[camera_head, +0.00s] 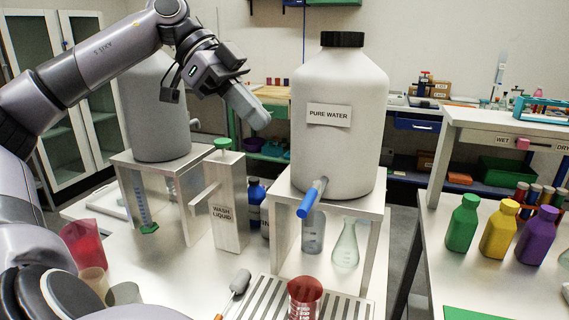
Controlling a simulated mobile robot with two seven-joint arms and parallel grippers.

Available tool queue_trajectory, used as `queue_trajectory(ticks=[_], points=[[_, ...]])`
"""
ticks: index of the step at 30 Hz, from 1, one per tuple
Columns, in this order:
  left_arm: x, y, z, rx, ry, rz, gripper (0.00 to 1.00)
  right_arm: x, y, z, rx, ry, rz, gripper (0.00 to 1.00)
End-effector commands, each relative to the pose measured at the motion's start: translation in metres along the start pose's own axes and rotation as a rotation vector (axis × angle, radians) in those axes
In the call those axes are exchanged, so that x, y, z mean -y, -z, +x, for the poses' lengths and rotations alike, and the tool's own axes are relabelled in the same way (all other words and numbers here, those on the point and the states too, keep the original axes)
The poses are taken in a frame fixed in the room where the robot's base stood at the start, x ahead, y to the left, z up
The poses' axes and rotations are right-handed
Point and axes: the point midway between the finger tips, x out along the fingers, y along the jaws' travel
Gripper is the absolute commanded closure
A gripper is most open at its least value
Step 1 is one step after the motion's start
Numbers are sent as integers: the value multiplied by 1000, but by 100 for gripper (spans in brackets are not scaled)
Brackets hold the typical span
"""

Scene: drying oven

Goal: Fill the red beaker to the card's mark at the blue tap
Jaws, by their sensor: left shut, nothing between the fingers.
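A translucent red beaker (304,297) with pale markings stands upright on the slotted drain grate (345,306) at the bottom edge; its lower part is cut off. I cannot make out a liquid level in it. The blue tap (309,202) sticks out below the large white PURE WATER tank (340,150), above the beaker and slightly to its right. My left gripper (262,121) is shut and empty, raised in the air left of the tank, apart from tap and beaker. My right gripper is not in view. I cannot identify a card showing the fill mark.
A second red vessel (83,243) stands at the left. The WASH LIQUID post (226,205) has a green top. A clear flask (345,243) stands under the tank stand. Green, yellow and purple bottles (498,228) stand on the right table.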

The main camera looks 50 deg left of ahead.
Motion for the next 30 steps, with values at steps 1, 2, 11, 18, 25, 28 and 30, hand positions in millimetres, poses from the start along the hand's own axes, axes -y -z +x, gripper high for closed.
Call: queue_trajectory(ticks=[1,2,11,18,25,28,30], points=[[0,0,5,1,-3,0,100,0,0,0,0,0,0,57],[0,-1,8,2,-4,1,100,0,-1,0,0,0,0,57],[-1,1,66,2,-8,0,100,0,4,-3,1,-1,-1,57],[-1,-8,107,-3,-4,0,100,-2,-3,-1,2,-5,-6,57],[0,-25,123,-1,-1,1,100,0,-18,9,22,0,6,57],[0,-28,125,-1,-1,1,100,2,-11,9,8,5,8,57],[0,-28,126,-1,-1,0,100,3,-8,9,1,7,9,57]])
